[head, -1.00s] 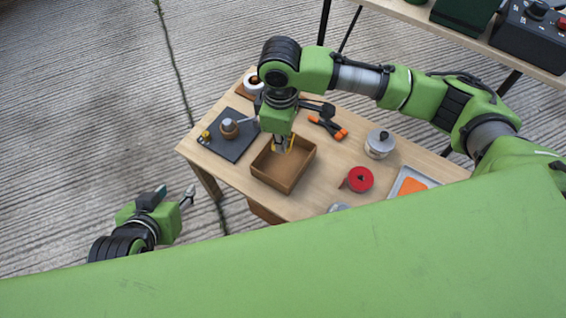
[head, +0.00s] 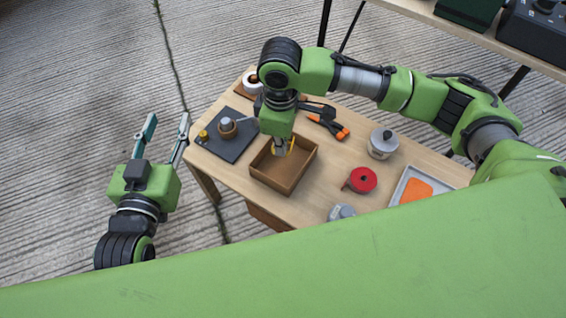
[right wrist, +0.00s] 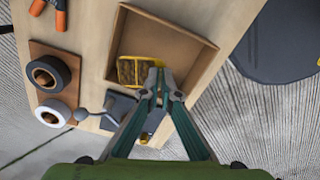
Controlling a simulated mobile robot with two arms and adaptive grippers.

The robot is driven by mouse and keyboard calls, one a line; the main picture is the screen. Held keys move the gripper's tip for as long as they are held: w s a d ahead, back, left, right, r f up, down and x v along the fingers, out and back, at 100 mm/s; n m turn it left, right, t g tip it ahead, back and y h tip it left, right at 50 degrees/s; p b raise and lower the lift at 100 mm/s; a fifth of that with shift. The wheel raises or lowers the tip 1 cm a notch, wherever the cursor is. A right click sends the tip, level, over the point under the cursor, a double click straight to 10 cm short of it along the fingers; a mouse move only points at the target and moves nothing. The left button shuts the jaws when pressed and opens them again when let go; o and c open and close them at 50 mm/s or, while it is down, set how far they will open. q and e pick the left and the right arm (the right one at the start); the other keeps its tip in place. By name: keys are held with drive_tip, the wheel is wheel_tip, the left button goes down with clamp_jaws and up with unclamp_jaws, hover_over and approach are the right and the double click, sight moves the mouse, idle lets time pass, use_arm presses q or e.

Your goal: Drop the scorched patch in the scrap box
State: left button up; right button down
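The scorched patch (right wrist: 137,70), yellow with a dark brown middle, is at the fingertips of my right gripper (right wrist: 163,80). The gripper looks shut on its edge. In the head view only a yellow bit of the patch (head: 290,147) shows beside the right gripper (head: 279,148). The patch is at the open brown scrap box (head: 305,165), over or inside its opening; I cannot tell its exact height. The box looks otherwise empty; it also shows in the right wrist view (right wrist: 190,35). My left gripper (head: 167,125) is open and empty, off the table's left side.
On the table are a dark mat (head: 233,150) with a roller (head: 227,127), orange-handled pliers or clamp (head: 330,125), a grey lidded pot (head: 381,143), a red round item (head: 361,180) and a tray (head: 396,196) with an orange patch (head: 415,190). Tape rolls (right wrist: 50,75) lie on a board.

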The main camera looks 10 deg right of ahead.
use_arm(q)
drive_tip(key=shift+w+d+r+t+h+b, duration=0.15)
drive_tip(key=shift+r+t, duration=0.2)
drive_tip(key=shift+r, duration=0.4)
drive_tip(key=shift+w+d+r+t+h+b, duration=0.1)
drive_tip(key=shift+r+t, duration=0.3)
drive_tip(key=shift+r, duration=0.4)
drive_tip(key=shift+w+d+r+t+h+b, duration=0.15)
drive_tip(key=shift+r+t, duration=0.2)
drive_tip(key=shift+r, duration=0.4)
use_arm(e)
drive_tip(key=shift+f, duration=0.3)
use_arm(q)
drive_tip(key=shift+s, duration=0.1)
use_arm(e)
drive_tip(key=c, duration=2.2)
unclamp_jaws()
wheel_tip(320, 180, up, 12)
drive_tip(key=shift+r, duration=0.1)
